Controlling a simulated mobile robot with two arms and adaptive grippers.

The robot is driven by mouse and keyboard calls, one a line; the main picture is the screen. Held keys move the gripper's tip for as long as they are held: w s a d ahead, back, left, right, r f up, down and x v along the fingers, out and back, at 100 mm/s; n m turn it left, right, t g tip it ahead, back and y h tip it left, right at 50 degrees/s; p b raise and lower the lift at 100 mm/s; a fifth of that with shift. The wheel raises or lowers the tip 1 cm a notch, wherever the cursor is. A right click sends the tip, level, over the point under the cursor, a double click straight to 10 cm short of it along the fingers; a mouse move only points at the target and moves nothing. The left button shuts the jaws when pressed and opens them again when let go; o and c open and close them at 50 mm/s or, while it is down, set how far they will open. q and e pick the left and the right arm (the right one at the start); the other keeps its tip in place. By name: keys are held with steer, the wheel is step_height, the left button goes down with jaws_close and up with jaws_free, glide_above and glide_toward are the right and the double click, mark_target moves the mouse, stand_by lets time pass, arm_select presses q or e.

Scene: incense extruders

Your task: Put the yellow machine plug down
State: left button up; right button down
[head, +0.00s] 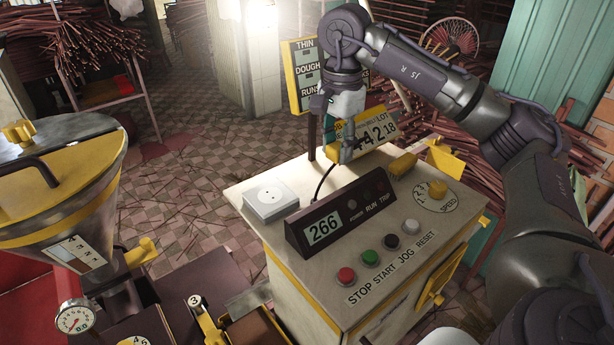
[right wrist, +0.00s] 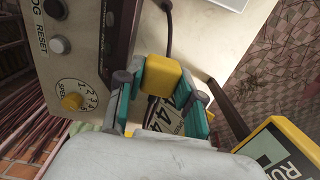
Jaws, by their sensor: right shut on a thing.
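The yellow machine plug (right wrist: 161,76) is between the fingers of my right gripper (right wrist: 158,92) in the right wrist view. Those fingers are shut on it. A dark cable (right wrist: 168,32) runs from the plug toward the console. In the head view my right gripper (head: 346,152) points down over the back part of the cream console top (head: 330,277), behind the display. The plug is mostly hidden by the fingers there, and the cable (head: 325,180) rises toward them. I cannot tell the exact gap to the top. My left gripper is not in view.
A white socket box (head: 270,198) sits at the console's left corner. The display box (head: 335,215) reads 266, with several buttons (head: 367,257) in front. A yellow block (head: 402,164) and speed dial (head: 437,188) are at the right. A hopper (head: 62,190) stands left.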

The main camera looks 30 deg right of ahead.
mark_target(308, 188)
steer(key=w+a+f, duration=0.1)
steer(key=a, duration=0.1)
steer(key=w+a+f+p, duration=0.1)
steer(key=w, duration=0.1)
steer(key=shift+w+a+f, duration=0.15)
steer(key=shift+w+a, duration=0.1)
steer(key=shift+a, duration=0.1)
steer(key=shift+w+a+f+p, duration=0.2)
steer(key=shift+w+f+p, duration=0.1)
steer(key=shift+f, duration=0.2)
step_height(308, 188, down, 3)
steer(key=shift+s+d+f+p, duration=0.1)
steer(key=shift+f+p, duration=0.05)
steer(key=shift+p, duration=0.45)
steer(key=shift+f, duration=0.2)
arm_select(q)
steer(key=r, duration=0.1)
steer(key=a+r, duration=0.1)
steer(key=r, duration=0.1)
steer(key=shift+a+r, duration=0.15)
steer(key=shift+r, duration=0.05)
arm_select(e)
steer(key=shift+f, duration=0.1)
arm_select(q)
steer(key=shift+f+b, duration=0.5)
steer(key=shift+b, duration=0.1)
arm_select(e)
steer(key=shift+f, duration=0.55)
